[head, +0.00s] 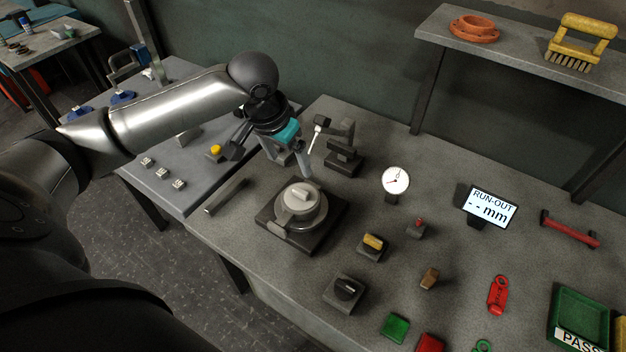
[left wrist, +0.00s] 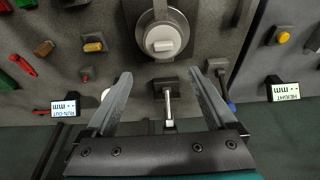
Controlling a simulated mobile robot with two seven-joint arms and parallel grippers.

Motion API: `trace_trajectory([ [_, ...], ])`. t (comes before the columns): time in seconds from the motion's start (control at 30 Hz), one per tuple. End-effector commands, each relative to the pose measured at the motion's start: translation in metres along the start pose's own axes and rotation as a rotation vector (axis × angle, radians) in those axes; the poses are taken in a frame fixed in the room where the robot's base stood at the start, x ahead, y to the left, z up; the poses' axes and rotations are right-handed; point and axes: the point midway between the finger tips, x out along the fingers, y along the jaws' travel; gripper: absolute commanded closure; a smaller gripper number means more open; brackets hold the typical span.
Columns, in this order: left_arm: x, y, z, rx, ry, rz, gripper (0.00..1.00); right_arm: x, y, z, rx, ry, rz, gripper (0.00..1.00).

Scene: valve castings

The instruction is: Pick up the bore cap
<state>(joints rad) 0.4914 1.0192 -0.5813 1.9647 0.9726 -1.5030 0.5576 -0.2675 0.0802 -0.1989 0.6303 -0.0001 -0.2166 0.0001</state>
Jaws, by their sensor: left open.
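The bore cap (head: 301,196) appears to be the light grey round lid with a raised grip bar on top of the round casting. The casting sits on a dark square base plate (head: 268,219) on the grey bench. In the left wrist view the cap (left wrist: 163,41) is at the top centre, beyond my fingertips. My left gripper (head: 290,165) is open and empty, above and slightly behind the cap, its fingers pointing down. It also shows in the left wrist view (left wrist: 160,76), with the fingers wide apart and not touching the cap. My right gripper is not in view.
A dark stand with a probe arm (head: 345,158) is close behind the casting. A dial gauge (head: 395,180) and a run-out display (head: 489,207) stand to the right. Knob blocks (head: 344,292) are in front right. A grey bar (head: 226,196) lies left of the casting.

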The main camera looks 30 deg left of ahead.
Motion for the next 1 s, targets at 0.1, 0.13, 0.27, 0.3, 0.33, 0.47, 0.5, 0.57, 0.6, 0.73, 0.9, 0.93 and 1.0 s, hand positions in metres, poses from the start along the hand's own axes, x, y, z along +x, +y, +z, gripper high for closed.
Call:
trace_trajectory([
  [0.1,0.008,-0.001,0.0,-0.004,-0.002,0.001,0.1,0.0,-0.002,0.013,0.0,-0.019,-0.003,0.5],
  [0.13,0.012,-0.001,0.0,-0.005,-0.003,0.001,0.1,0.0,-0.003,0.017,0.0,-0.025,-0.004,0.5],
  [0.27,0.039,0.0,0.0,-0.004,-0.003,0.001,0.1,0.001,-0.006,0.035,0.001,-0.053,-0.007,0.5],
  [0.3,0.048,0.0,0.0,-0.005,-0.004,0.001,0.1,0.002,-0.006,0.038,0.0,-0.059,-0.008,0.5],
  [0.33,0.055,0.0,0.001,-0.004,-0.004,0.001,0.1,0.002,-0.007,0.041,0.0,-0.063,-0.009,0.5],
  [0.47,0.08,-0.001,0.001,-0.003,-0.003,0.0,0.1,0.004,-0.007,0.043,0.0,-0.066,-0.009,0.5],
  [0.5,0.085,-0.001,0.0,-0.004,-0.001,0.001,0.1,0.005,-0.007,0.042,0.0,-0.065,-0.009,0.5],
  [0.57,0.092,-0.001,-0.001,-0.003,0.0,0.0,0.1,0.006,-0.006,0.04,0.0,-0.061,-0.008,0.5],
  [0.6,0.095,-0.001,-0.001,-0.002,0.0,0.0,0.1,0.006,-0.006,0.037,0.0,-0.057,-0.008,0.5],
  [0.73,0.101,-0.001,-0.001,-0.001,0.001,0.0,0.1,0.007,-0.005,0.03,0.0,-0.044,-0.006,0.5],
  [0.9,0.117,-0.004,-0.001,-0.003,-0.001,0.0,0.1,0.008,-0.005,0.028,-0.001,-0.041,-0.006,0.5],
  [0.93,0.12,-0.005,-0.001,-0.003,-0.001,-0.001,0.1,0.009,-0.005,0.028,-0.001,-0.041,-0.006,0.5],
  [1.0,0.13,-0.007,-0.001,-0.003,-0.002,-0.001,0.1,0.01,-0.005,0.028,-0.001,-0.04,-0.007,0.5],
])
